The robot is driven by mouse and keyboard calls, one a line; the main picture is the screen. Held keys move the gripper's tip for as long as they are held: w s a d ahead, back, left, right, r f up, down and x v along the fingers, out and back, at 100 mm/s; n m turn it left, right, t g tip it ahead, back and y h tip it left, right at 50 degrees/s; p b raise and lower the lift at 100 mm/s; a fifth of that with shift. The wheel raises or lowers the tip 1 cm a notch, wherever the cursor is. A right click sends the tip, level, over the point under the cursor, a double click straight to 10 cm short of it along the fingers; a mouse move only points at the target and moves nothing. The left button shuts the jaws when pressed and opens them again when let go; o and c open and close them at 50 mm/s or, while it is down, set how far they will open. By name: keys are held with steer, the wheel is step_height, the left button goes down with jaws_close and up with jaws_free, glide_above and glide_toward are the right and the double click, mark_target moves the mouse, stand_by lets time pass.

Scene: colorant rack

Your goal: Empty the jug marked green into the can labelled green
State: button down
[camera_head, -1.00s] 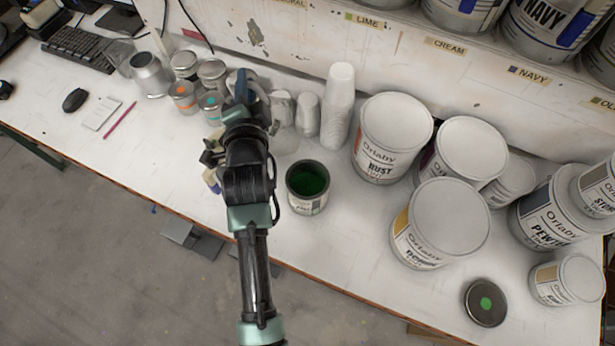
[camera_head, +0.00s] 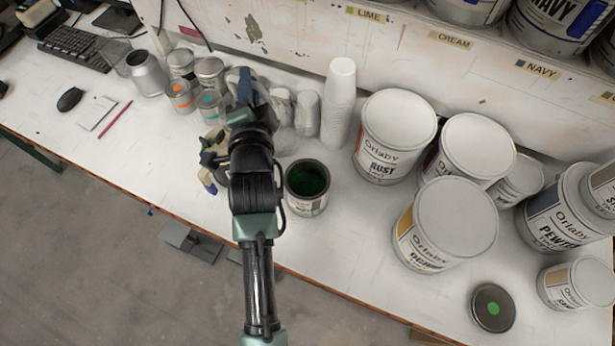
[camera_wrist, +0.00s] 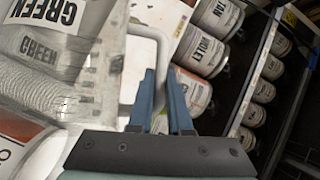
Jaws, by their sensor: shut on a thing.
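The jug marked green (camera_wrist: 62,75) is clear and fills the left of the wrist view, with GREEN lettering on it. Its pale handle (camera_wrist: 152,34) runs between the blue fingers of my gripper (camera_wrist: 165,95), which is shut on it. In the head view my gripper (camera_head: 245,92) is over the bench, behind and left of an open can (camera_head: 308,188) with dark green inside. The can's label is too small to read surely. My arm hides most of the jug there, so its fill and exact tilt cannot be told.
A lid with a green dot (camera_head: 492,308) lies at the right front. Large pails, such as the Rust pail (camera_head: 388,165), stand right of the can. A cup stack (camera_head: 340,105) is behind it. Small cans (camera_head: 180,97) stand left of my gripper.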

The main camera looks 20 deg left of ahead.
steer(key=shift+s+b, duration=0.2)
steer(key=shift+b, duration=0.1)
steer(key=shift+w+d+f+b, duration=0.1)
steer(key=shift+w+d+b, duration=0.05)
steer(key=shift+d+b, duration=0.3)
steer(key=shift+b, duration=0.4)
steer(key=shift+s+d, duration=0.1)
steer(key=shift+s, duration=0.15)
steer(key=shift+d+m+b, duration=0.1)
steer(key=shift+m+b, duration=0.2)
steer(key=shift+b, duration=0.05)
steer(key=shift+d+t+b, duration=0.3)
steer(key=shift+b, duration=0.05)
steer(key=shift+d+b, duration=0.1)
steer(key=shift+b, duration=0.2)
